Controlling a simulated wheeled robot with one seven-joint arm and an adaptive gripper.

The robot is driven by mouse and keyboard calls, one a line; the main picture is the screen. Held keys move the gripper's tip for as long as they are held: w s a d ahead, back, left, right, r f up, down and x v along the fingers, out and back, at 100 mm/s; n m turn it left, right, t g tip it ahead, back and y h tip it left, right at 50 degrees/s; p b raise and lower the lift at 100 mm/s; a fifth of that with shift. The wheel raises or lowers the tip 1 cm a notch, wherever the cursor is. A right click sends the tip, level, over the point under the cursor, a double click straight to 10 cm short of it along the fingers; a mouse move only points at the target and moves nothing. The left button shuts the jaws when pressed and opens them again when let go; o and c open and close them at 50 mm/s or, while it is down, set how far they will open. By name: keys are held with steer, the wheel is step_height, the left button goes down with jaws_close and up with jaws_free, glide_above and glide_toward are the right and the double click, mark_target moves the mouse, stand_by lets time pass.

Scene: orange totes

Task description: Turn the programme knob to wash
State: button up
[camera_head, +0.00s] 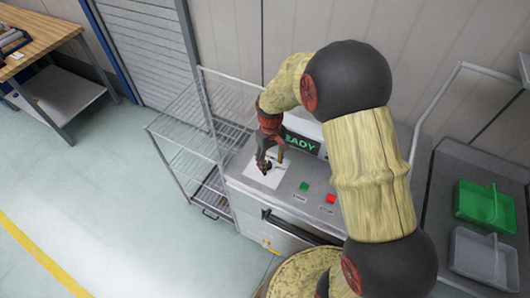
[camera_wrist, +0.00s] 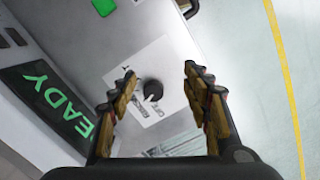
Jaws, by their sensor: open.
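The programme knob (camera_wrist: 153,89) is a small black round knob with a pointer, on a white label plate (camera_wrist: 150,62) on the machine's top panel. Printed words ring it, but they are too small to read surely. In the head view the knob (camera_head: 267,168) is partly hidden by my gripper (camera_head: 270,158). My gripper is open in the wrist view (camera_wrist: 156,88), with one finger on each side of the knob in the picture. Nothing is between the fingers, and I cannot tell how far above the panel they are. A display (camera_head: 301,143) reads READY, partly covered by my arm.
A green button (camera_head: 304,187) and a red button (camera_head: 331,198) sit on the panel right of the knob. A wire rack (camera_head: 185,150) stands left of the machine. A grey counter (camera_head: 450,185) at right holds a green tray (camera_head: 485,204) and a grey tray (camera_head: 474,254).

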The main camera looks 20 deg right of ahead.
steer(key=shift+n+t, duration=0.6)
steer(key=w, duration=0.5)
steer(key=shift+r, duration=0.4)
steer(key=shift+s+f, duration=0.15)
steer(key=shift+f, duration=0.1)
step_height(320, 180, down, 7)
steer(key=shift+f, duration=0.1)
steer(key=c, duration=0.3)
steer(key=c, duration=0.8)
steer(key=shift+c, duration=0.3)
